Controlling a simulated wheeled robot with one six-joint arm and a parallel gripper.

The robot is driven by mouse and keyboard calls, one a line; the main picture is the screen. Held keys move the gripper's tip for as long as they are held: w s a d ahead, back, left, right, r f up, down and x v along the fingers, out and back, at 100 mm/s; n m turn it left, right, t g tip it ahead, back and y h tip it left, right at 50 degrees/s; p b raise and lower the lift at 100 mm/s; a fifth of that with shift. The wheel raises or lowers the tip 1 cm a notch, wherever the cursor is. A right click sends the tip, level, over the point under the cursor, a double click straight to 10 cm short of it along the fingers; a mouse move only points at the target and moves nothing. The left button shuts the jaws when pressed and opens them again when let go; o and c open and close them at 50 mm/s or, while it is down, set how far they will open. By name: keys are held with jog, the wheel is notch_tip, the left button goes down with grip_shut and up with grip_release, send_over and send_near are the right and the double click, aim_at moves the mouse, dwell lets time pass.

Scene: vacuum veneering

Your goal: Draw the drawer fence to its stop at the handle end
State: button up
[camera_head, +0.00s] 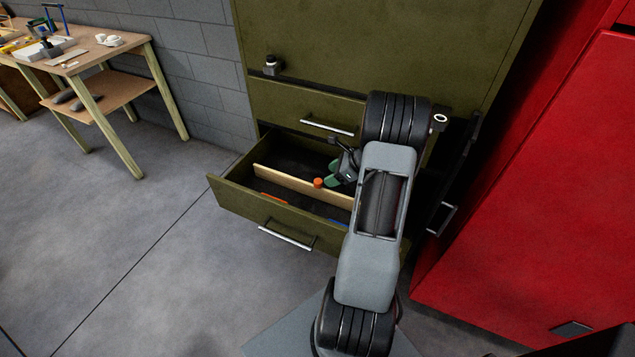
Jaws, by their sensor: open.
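The drawer (240,197) of the olive cabinet is pulled out, with a silver handle (285,238) on its front. The drawer fence (290,183) is a light wooden strip that runs across the inside, with a gap between it and the drawer front. An orange-red knob (318,183) stands at the fence, near its right part. My gripper (334,176) is open, over the drawer beside the knob, on its right. Whether the fingers touch the knob or fence I cannot tell. My arm hides the right end of the drawer and fence.
An orange item (273,198) and a blue item (337,222) lie in the front part of the drawer. A shut drawer with a silver handle (327,128) is above. A red cabinet (540,200) stands right. A wooden workbench (115,75) stands far left. The floor left is clear.

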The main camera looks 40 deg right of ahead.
aim_at(319, 181)
jog(key=shift+x, duration=3.55)
jog(key=shift+s, duration=0.1)
grip_shut()
